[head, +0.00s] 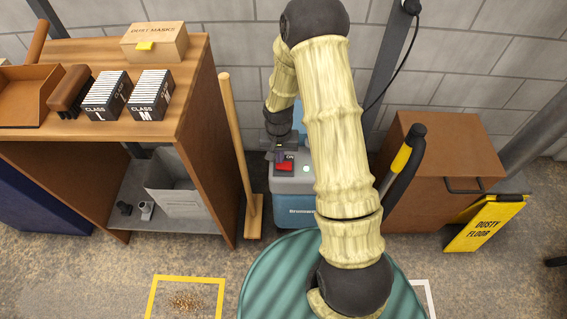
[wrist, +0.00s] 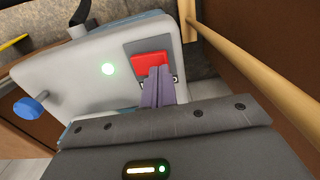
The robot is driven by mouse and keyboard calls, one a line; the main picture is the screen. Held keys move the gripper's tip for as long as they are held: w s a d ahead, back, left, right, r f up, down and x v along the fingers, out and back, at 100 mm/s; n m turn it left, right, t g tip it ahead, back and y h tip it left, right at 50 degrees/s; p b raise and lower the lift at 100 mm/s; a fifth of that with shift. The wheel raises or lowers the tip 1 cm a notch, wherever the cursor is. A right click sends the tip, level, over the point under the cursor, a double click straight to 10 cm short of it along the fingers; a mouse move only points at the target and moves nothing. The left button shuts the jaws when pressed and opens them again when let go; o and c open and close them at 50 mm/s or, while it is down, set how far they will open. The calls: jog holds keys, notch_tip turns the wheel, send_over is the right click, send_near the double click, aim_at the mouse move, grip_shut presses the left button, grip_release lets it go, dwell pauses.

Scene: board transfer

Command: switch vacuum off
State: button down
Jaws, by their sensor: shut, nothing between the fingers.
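The vacuum (head: 295,208) stands on the floor against the wall, a grey-topped blue box partly hidden by my arm. Its red switch (head: 285,166) is on the top beside the word ON. In the wrist view the red switch (wrist: 150,64) sits on a dark plate, and a green light (wrist: 108,69) glows on the grey top (wrist: 75,85). My gripper (wrist: 160,72) is shut and empty, its fingertips at the lower edge of the red switch. I cannot tell whether they touch it. In the head view my gripper (head: 283,152) is just above the switch.
A wooden broom (head: 238,150) leans left of the vacuum, close to my gripper. A wooden shelf unit (head: 190,90) stands farther left. A brown cabinet (head: 430,170) and a yellow floor sign (head: 485,224) are on the right. A green round surface (head: 270,275) is in front.

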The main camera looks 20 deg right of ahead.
jog(key=shift+s+f, duration=0.1)
jog(key=shift+f, duration=0.05)
jog(key=shift+f+b, duration=0.6)
jog(key=shift+f, duration=0.15)
dwell(0.6)
jog(key=shift+r+p, duration=3.1)
jog(key=shift+r, duration=0.45)
jog(key=shift+r, duration=0.1)
